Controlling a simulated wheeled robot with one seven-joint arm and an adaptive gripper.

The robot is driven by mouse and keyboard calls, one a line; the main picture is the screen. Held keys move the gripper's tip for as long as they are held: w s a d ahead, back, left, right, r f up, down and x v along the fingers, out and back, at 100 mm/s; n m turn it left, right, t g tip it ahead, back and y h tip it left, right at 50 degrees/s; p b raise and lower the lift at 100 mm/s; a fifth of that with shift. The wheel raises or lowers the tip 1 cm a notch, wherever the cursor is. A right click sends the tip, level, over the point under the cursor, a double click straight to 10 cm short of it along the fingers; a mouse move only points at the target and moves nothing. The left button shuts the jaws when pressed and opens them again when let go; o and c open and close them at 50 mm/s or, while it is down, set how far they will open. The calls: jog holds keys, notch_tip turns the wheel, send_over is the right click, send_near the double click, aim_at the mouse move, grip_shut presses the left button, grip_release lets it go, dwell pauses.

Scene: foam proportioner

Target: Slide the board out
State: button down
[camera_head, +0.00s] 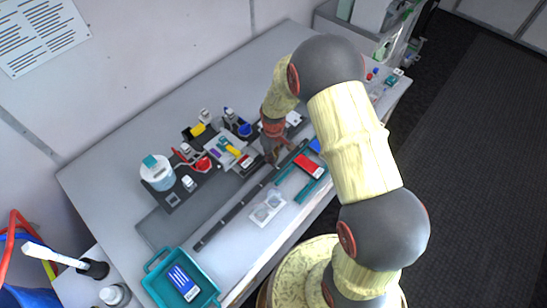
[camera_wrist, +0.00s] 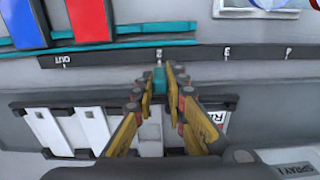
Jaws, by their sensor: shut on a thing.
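My gripper (camera_wrist: 160,82) is shut on a small teal tab (camera_wrist: 159,76) in the middle of the wrist view. The tab stands at the edge of a dark labelled strip (camera_wrist: 105,58). In the head view my gripper (camera_head: 277,158) reaches down at the middle of the table, beside the long dark strip (camera_head: 232,212). A flat dark grey board (camera_head: 165,230) lies on the table behind that strip. Whether the tab is fixed to this board, I cannot tell. My fingers hide the tab in the head view.
A teal tray (camera_head: 160,290) stands at the front left. A white tub (camera_head: 157,172) and several small fittings stand behind the strip. A red card (camera_head: 307,166) and teal rails (camera_head: 312,190) lie in front of it. "OUT" is printed towards the strip's left in the wrist view.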

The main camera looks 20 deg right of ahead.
jog(key=shift+d, duration=0.1)
jog(key=w+d+b, duration=0.1)
jog(key=w+d, duration=0.1)
jog(key=d, duration=0.2)
jog(key=w+d+b, duration=0.1)
jog(key=w+d, duration=0.1)
jog(key=d, duration=0.2)
jog(key=w+d+b, duration=0.1)
jog(key=w+d, duration=0.1)
jog(key=d, duration=0.2)
jog(key=shift+w+d, duration=0.1)
jog(key=shift+w, duration=0.25)
jog(key=shift+w+d, duration=0.3)
jog(key=shift+d, duration=0.25)
jog(key=shift+r, duration=0.1)
jog(key=c, duration=1.9)
grip_release()
jog(key=shift+w+d, duration=0.1)
jog(key=shift+d, duration=0.1)
jog(key=shift+o, duration=0.5)
jog(key=shift+a, duration=0.1)
notch_tip(320, 180, up, 12)
